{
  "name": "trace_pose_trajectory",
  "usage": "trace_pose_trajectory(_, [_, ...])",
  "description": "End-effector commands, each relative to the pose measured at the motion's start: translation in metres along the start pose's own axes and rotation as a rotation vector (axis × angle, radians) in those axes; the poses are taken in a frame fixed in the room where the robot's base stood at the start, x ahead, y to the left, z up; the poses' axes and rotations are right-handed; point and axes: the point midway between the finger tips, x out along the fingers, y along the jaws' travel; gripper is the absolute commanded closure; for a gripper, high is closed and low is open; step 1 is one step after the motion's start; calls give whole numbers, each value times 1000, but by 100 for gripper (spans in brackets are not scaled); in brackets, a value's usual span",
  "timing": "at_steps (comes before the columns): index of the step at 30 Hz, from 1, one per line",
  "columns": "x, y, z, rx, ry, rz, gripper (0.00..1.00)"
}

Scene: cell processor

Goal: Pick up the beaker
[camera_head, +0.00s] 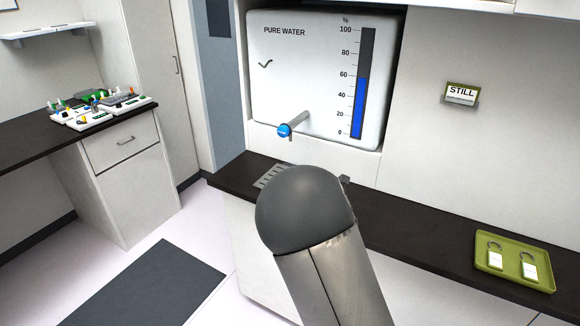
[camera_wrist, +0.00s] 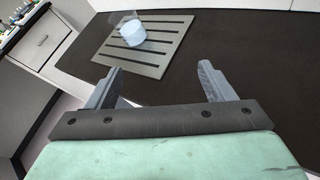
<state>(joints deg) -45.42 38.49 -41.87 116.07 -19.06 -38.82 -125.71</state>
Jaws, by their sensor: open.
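The beaker (camera_wrist: 133,35) is a clear vessel with pale blue contents. It stands on a slotted grey drain grate at the top of the wrist view. My gripper (camera_wrist: 160,69) is open and empty, its two fingers apart above the dark counter. The beaker is beyond the fingertips, towards the left finger, with a gap between them. In the head view my arm covers the beaker and most of the gripper.
The drain grate (camera_head: 270,176) lies on the dark counter (camera_head: 420,228) below the pure water tank (camera_head: 290,80) and its blue tap (camera_head: 285,130). A green tray (camera_head: 513,265) with two tagged rings lies at the right. The counter between is clear.

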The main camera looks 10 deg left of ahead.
Motion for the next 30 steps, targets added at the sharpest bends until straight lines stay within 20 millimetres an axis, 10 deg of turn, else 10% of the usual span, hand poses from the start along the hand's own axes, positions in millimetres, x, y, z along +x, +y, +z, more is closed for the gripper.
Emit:
trace_pose_trajectory(6, [16,46,5,-342,-68,138,24])
trace_pose_trajectory(30, [137,63,14,-348,-72,140,24])
